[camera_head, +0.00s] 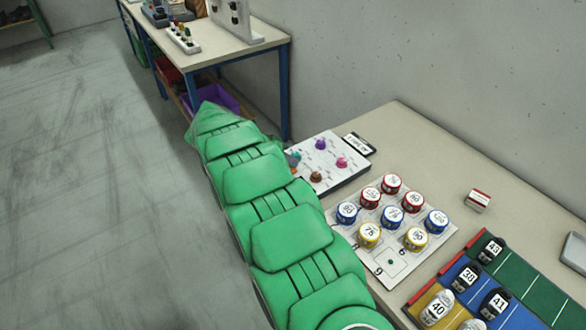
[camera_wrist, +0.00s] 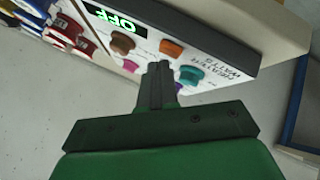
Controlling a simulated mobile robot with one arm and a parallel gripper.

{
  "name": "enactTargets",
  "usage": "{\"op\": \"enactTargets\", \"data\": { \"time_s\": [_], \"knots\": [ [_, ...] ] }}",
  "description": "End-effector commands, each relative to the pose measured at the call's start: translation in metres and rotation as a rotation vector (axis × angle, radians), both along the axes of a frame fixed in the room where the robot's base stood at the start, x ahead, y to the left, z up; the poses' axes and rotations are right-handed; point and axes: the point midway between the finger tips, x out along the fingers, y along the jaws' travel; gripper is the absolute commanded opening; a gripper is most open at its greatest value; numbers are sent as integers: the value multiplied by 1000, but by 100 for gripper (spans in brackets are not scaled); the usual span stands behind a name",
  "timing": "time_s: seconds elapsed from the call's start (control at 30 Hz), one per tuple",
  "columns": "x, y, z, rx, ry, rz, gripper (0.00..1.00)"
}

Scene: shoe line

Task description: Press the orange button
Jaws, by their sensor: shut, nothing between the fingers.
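The orange button (camera_wrist: 172,48) is on a white button panel (camera_wrist: 100,38) in the wrist view, just above and right of my fingertips. My gripper (camera_wrist: 160,68) is shut and empty, with its tips pointing toward the panel. I cannot tell whether they touch it. Brown (camera_wrist: 123,42), pink (camera_wrist: 130,65) and teal (camera_wrist: 191,75) buttons sit around the tips, and a purple one is partly hidden by the fingers. A display (camera_wrist: 114,22) on the panel reads OFF. In the head view the panel (camera_head: 332,180) lies beside my green arm, which hides my gripper and part of the panel.
A striped mat (camera_head: 515,275) with numbered shoes lies nearer. Another table (camera_head: 215,45) stands behind.

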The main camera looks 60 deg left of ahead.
Motion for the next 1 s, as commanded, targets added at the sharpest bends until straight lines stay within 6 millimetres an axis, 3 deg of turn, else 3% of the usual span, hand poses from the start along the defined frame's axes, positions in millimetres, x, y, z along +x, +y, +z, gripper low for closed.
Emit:
{"op": "enactTargets", "data": {
  "time_s": [1.0],
  "knots": [
    [1,0,-7,0,-1,-1,0]
  ]
}}
